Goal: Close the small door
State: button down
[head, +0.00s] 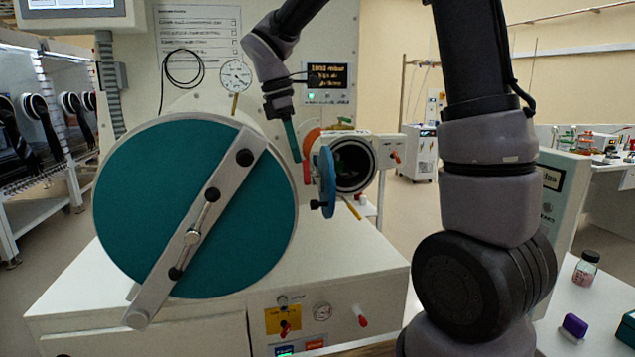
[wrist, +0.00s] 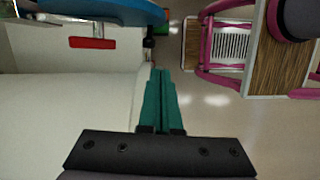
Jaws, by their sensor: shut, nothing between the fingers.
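The small door (head: 328,182) is a blue disc seen nearly edge-on. It stands swung open at the left of the small round port (head: 352,165), whose dark inside shows. In the wrist view the blue door (wrist: 105,10) is at the top left, cut off by the picture edge. My gripper (head: 296,152) has teal fingers pointing down, just left of and above the door in the head view. In the wrist view its fingers (wrist: 160,80) are together and empty, apart from the door in the picture.
A large teal round door (head: 150,200) with a diagonal grey bar is shut at the left of the small port. A red handle (wrist: 92,43) shows on the white cabinet in the wrist view. A side table at the right holds a jar (head: 586,268) and a purple item (head: 574,326).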

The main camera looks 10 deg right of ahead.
aim_at(322, 181)
jog(key=shift+s+d+f, duration=0.1)
jog(key=shift+d+f, duration=0.9)
jog(key=shift+f, duration=0.3)
jog(key=shift+s+d+f, duration=0.1)
jog(key=shift+d+f, duration=0.95)
jog(key=shift+f, duration=0.25)
jog(key=shift+s+d+f, duration=0.1)
jog(key=shift+d+f, duration=0.9)
jog(key=shift+f, duration=0.3)
